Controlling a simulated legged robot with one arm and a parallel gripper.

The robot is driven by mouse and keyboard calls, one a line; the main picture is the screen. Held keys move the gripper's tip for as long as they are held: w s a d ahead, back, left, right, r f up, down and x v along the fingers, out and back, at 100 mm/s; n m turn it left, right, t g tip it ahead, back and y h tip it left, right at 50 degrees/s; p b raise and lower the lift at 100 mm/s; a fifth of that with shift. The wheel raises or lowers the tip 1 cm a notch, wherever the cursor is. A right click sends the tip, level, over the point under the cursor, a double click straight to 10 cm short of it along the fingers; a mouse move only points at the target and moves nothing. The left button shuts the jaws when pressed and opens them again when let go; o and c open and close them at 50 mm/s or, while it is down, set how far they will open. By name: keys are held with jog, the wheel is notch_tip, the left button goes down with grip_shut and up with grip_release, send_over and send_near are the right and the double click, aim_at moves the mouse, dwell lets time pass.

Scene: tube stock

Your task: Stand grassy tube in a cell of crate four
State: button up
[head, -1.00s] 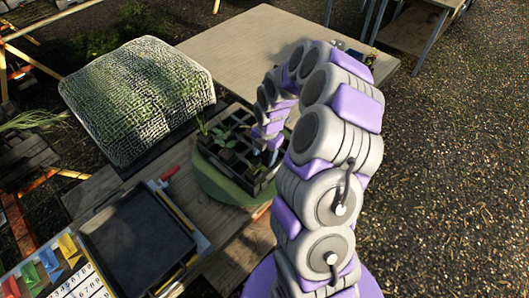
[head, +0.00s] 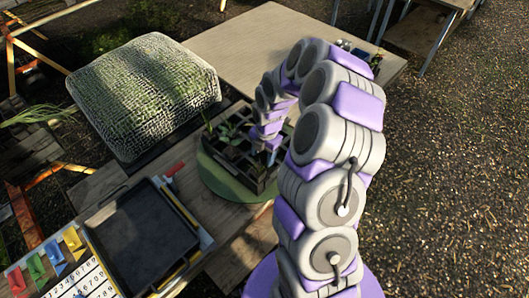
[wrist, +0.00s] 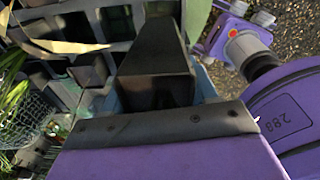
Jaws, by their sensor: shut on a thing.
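My gripper (head: 271,146) is over the right part of a black celled crate (head: 262,186) and points down into it. It is shut on a light-blue tube, taken to be the grassy tube, whose edge (wrist: 207,86) shows beside the dark finger in the wrist view. Most of this tube is hidden, and I cannot make out its grass or its lower end. The crate's cells (wrist: 118,22) lie beyond the finger in the wrist view. Leafy plants (head: 224,130) stand in the crate's left cells. I cannot read a number on the crate.
The crate stands on a round green base (head: 218,181) on a wooden bench. A mesh-covered mound (head: 145,95) is behind it at left. A black tray (head: 140,235) and a number board with coloured flags (head: 75,285) lie in front.

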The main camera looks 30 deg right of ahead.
jog(key=shift+a, duration=0.55)
jog(key=shift+d, duration=0.15)
jog(key=shift+d, duration=0.7)
jog(key=shift+d, duration=0.25)
jog(key=shift+d+f+p, duration=0.1)
jog(key=shift+d+p, duration=0.2)
jog(key=shift+f, duration=0.1)
